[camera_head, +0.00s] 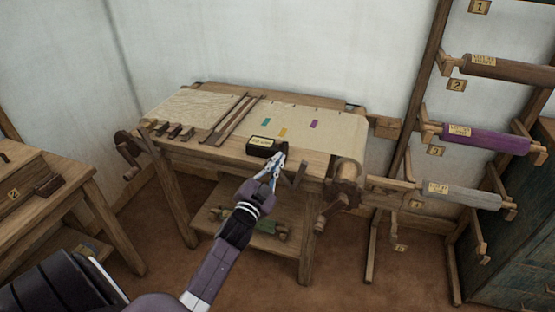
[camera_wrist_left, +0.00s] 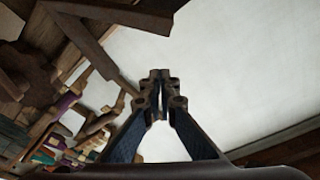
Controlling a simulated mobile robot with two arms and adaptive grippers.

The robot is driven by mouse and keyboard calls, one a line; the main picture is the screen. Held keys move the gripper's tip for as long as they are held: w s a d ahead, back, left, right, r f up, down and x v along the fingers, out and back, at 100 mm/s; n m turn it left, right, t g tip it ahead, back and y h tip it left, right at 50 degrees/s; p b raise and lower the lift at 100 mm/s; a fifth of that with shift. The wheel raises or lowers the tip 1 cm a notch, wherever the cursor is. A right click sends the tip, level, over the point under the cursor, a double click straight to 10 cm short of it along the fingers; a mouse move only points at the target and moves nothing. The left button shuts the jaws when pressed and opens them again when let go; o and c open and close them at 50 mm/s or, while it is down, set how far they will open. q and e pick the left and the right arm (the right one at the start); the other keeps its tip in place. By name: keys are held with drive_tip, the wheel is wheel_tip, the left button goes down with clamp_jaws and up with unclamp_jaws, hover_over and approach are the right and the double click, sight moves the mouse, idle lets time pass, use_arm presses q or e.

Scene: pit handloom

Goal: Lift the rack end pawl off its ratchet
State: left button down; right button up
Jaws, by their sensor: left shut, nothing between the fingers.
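The loom (camera_head: 240,150) is a wooden table frame with pale cloth on top. At its right end, on the rack side, a dark toothed ratchet wheel (camera_head: 345,193) sits by the cloth roll. I cannot make out the pawl clearly. My left gripper (camera_head: 278,156) is shut and empty, over the loom's front edge, left of the wheel and apart from it. In the left wrist view the closed fingers (camera_wrist_left: 159,82) point at the white wall, with wooden loom parts (camera_wrist_left: 110,50) to their left. My right gripper is not in view.
A wall rack with numbered yarn rolls (camera_head: 480,137) stands at the right. A wooden bench (camera_head: 45,205) is at the left. A crank handle (camera_head: 322,217) hangs below the wheel.

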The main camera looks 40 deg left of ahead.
use_arm(q)
drive_tip(key=a+r+v, duration=0.1)
drive_tip(key=v, duration=0.6)
drive_tip(key=shift+s+d+f+b, duration=0.2)
drive_tip(key=shift+s+f+b, duration=0.2)
drive_tip(key=shift+f, duration=0.15)
